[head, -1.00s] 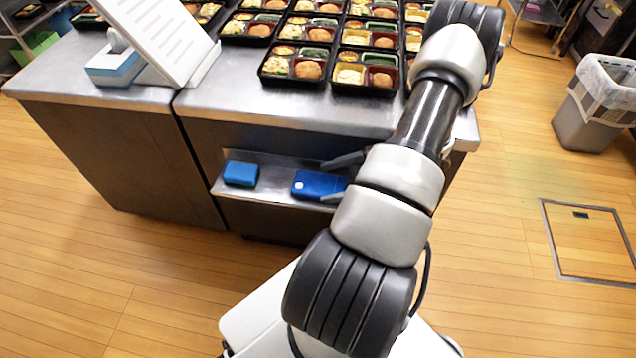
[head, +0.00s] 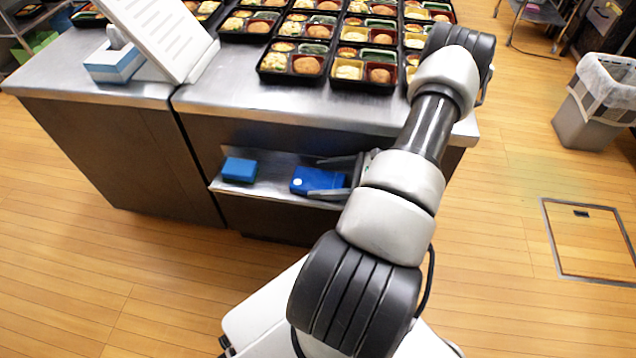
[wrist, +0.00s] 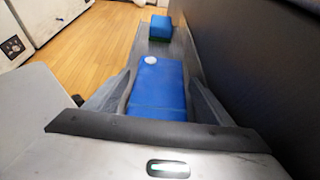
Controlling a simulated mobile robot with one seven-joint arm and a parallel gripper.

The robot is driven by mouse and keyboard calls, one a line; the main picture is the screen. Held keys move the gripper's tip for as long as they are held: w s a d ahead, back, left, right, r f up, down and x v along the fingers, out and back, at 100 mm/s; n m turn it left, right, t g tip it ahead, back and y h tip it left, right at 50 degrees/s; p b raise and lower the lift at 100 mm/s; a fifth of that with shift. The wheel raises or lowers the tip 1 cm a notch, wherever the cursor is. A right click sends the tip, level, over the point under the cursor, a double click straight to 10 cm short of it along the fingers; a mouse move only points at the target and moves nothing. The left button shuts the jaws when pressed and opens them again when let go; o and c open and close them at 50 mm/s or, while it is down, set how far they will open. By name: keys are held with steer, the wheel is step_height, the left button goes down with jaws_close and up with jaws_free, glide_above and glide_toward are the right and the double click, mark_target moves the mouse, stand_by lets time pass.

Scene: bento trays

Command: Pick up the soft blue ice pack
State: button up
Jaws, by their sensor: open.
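A flat blue pack with a white round spot (head: 312,180) lies on the metal shelf under the counter. It looks like the ice pack; I cannot tell its softness. In the wrist view the blue pack (wrist: 158,88) lies between my two fingers, its near end hidden by my gripper's body. My gripper (head: 333,177) is open, one finger along each long side of the pack. I cannot tell whether the fingers touch it. A smaller plain blue block (head: 239,170) sits to the left on the same shelf, and beyond the pack in the wrist view (wrist: 160,27).
The metal shelf (head: 270,188) is narrow, with a dark wall behind it and the counter (head: 270,105) above. Several filled bento trays (head: 362,72) and a slanted white board (head: 165,35) stand on the counter. Shelf space between the two blue things is clear.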

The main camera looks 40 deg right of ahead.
mark_target(314, 179)
steer(key=x, duration=0.3)
steer(key=c, duration=1)
steer(key=shift+c, duration=0.2)
steer(key=shift+r, duration=0.1)
